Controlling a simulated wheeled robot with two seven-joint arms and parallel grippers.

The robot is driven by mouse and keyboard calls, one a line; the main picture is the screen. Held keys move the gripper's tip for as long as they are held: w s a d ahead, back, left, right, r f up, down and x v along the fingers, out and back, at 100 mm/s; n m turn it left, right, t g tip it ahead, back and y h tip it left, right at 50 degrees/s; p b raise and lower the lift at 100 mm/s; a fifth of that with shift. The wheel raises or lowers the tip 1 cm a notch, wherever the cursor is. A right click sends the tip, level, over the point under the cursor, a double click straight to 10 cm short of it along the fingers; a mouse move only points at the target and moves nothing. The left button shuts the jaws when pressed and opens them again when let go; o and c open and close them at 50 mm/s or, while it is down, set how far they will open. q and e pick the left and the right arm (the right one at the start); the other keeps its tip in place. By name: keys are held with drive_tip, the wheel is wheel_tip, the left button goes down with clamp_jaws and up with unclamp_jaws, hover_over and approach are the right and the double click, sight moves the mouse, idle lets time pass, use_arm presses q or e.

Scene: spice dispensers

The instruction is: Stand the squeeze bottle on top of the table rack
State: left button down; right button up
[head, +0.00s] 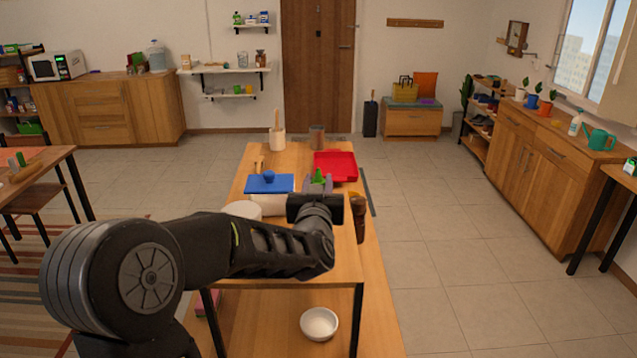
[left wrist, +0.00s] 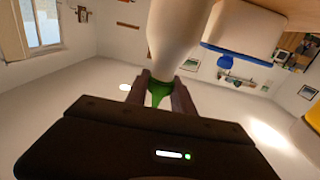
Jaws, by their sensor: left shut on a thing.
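My left gripper (head: 318,187) is shut on the squeeze bottle at its green cap (head: 320,175). In the left wrist view the fingers flank the green cap (left wrist: 158,92), and the pale bottle body (left wrist: 178,35) extends away from it, appearing upside down. In the head view my gripper and arm hide most of the bottle. The table rack (head: 300,268) is a wooden top on black legs, below my left forearm. I cannot tell whether the bottle's base touches a surface. My right gripper is not in view.
Around the gripper are a blue-lidded white container (head: 268,184), a round white item (head: 243,208), a red tray (head: 336,167) and a dark brown item (head: 358,218). A utensil holder (head: 277,140) and a jar (head: 317,138) stand farther back. A white bowl (head: 319,323) sits under the rack top.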

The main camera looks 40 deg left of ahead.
use_arm(q)
drive_tip(key=shift+r, duration=0.1)
drive_tip(key=c, duration=1.1)
unclamp_jaws()
drive_tip(key=shift+f, duration=0.2)
drive_tip(key=shift+r, duration=0.2)
drive_tip(key=shift+s+d+f, duration=0.1)
drive_tip(key=shift+s+d, duration=0.1)
drive_tip(key=shift+s, duration=0.05)
drive_tip(key=b+v, duration=0.2)
drive_tip(key=v, duration=0.9)
drive_tip(key=shift+s+d, duration=0.1)
drive_tip(key=shift+s, duration=0.15)
